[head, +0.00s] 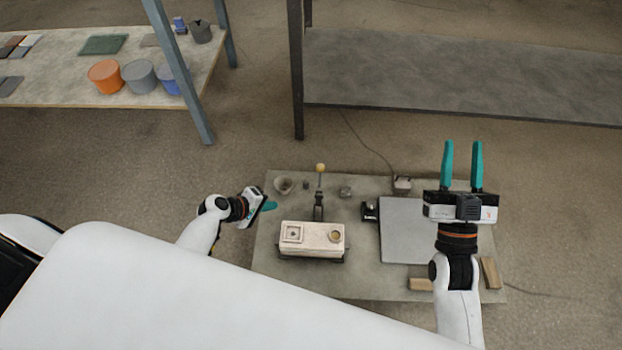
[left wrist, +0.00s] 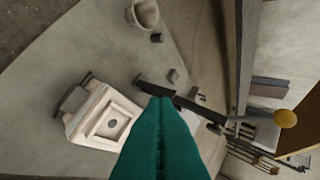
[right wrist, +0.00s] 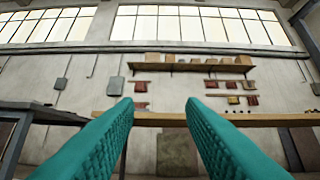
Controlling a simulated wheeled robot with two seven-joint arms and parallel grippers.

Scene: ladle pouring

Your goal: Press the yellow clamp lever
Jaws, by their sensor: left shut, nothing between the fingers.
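The clamp lever is an upright dark lever with a yellow ball knob (head: 320,168), standing behind the pale mould block (head: 312,239) on the table. In the left wrist view the yellow knob (left wrist: 285,118) is at the right, with the dark lever arm running left from it, partly behind my fingers. My left gripper (head: 270,206) is shut and empty, left of the lever and apart from it in the head view; its closed fingers (left wrist: 160,130) fill the lower middle of the left wrist view. My right gripper (head: 462,150) is open and empty, raised over the table's right side.
The table (head: 285,285) also holds a small crucible (head: 284,184), a grey plate (head: 405,228) and wooden blocks (head: 489,272). A side table with an orange pot (head: 106,77) stands at the back left. A blue post (head: 178,72) stands there too.

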